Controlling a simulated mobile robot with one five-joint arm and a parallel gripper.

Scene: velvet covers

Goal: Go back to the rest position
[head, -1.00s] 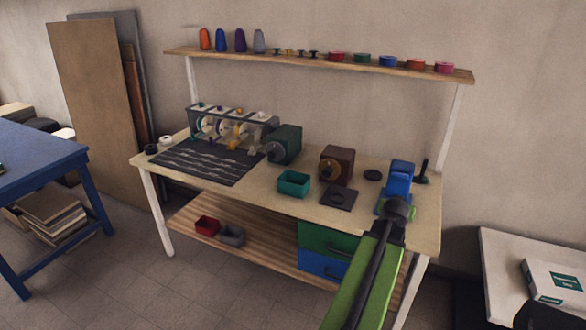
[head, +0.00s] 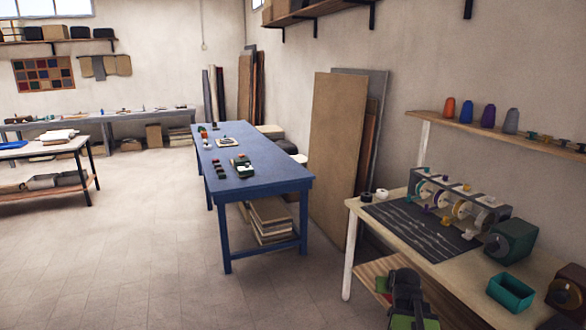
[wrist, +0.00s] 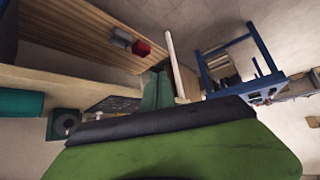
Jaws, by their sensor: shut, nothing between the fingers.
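My gripper shows in the wrist view as a green pair of fingers (wrist: 158,84) close together, with nothing held between them. In the head view, part of my dark and green arm rises at the bottom right, in front of the bench's left end. The wooden workbench (head: 450,262) stands at the right, with a dark striped mat (head: 420,230) and a rack of spools (head: 455,205) on it. The wrist view is tilted, and a broad green and black part of my arm fills its bottom.
A blue table (head: 262,178) stands left of the bench, with boards (head: 338,150) leaning on the wall between them. Open floor (head: 130,240) lies at the left. On the bench are a teal bin (head: 510,291) and a green machine (head: 512,240). A red box (wrist: 141,48) sits on the lower shelf.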

